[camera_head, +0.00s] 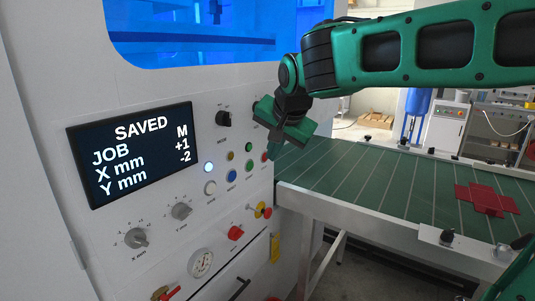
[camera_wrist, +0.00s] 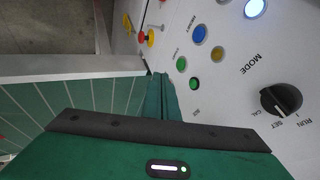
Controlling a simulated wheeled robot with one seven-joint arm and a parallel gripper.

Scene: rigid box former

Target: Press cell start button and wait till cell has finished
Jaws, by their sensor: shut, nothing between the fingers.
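The white control panel (camera_head: 185,135) has a dark screen (camera_head: 130,150) reading SAVED, JOB M, X mm +1, Y mm -2. A small button cluster sits right of it: a lit white button (camera_head: 209,167), a blue button (camera_head: 231,176) and a green button (camera_head: 249,166) among others. I cannot read which one is labelled start. My gripper (camera_head: 273,150) is shut and empty, close by the cluster's right side. In the wrist view its fingertips (camera_wrist: 158,76) show beside a green button (camera_wrist: 181,64); contact cannot be told. A mode knob (camera_wrist: 282,101) is marked CAL, SET and RUN.
A red-and-yellow emergency stop (camera_head: 263,210), a red knob (camera_head: 235,232) and a gauge (camera_head: 201,263) are lower on the panel. A green conveyor (camera_head: 370,185) extends right, with a flat red cross-shaped blank (camera_head: 486,198) on it. A blue window (camera_head: 220,30) is above.

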